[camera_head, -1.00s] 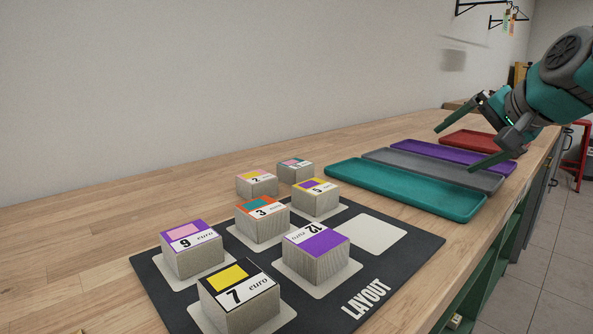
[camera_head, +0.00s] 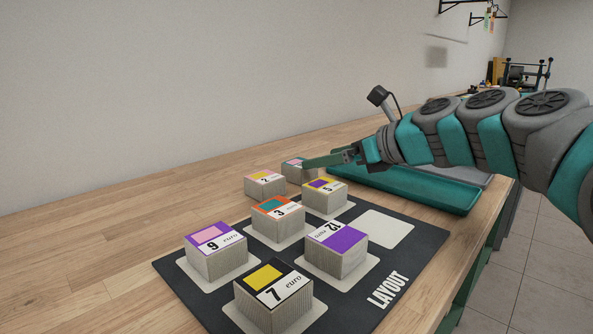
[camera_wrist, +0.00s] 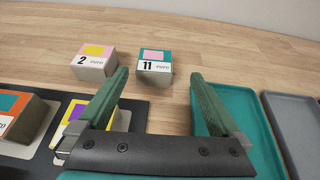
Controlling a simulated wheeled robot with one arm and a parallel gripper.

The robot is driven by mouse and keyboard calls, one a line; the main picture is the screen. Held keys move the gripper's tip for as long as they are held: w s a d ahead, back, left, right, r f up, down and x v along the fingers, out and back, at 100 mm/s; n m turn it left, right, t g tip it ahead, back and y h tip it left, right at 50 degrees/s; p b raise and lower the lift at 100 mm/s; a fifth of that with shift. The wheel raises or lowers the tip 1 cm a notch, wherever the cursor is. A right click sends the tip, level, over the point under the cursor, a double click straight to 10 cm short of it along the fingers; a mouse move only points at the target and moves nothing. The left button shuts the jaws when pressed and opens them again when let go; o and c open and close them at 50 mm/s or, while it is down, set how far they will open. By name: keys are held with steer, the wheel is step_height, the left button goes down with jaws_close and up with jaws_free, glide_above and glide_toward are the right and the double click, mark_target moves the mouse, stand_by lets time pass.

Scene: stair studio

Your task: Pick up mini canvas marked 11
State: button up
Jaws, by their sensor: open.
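The mini canvas marked 11 (camera_wrist: 154,68) is a small block with a pink patch on a teal top and a white label, standing on the bare wood. In the head view the same canvas (camera_head: 293,170) is partly hidden behind a green finger. My gripper (camera_wrist: 160,73) is open and empty. In the wrist view the canvas shows between the two fingertips, slightly nearer the left one; how far ahead it lies is hard to tell. In the head view my gripper (camera_head: 325,160) reaches in from the right, close above the canvas.
The canvas marked 2 (camera_wrist: 94,62) stands just left of it. Canvases 3 (camera_head: 278,211), 5 (camera_head: 325,196), 9 (camera_head: 216,250), 12 (camera_head: 336,248) and 7 (camera_head: 273,297) stand on the dark layout mat (camera_head: 418,248). A teal tray (camera_head: 425,187) lies right. Wood behind is clear.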

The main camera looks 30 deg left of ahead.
mark_target(300, 165)
steer(key=x, duration=0.7)
steer(key=shift+s+a+f+b, duration=0.3)
steer(key=shift+a, duration=0.05)
steer(key=c, duration=1.4)
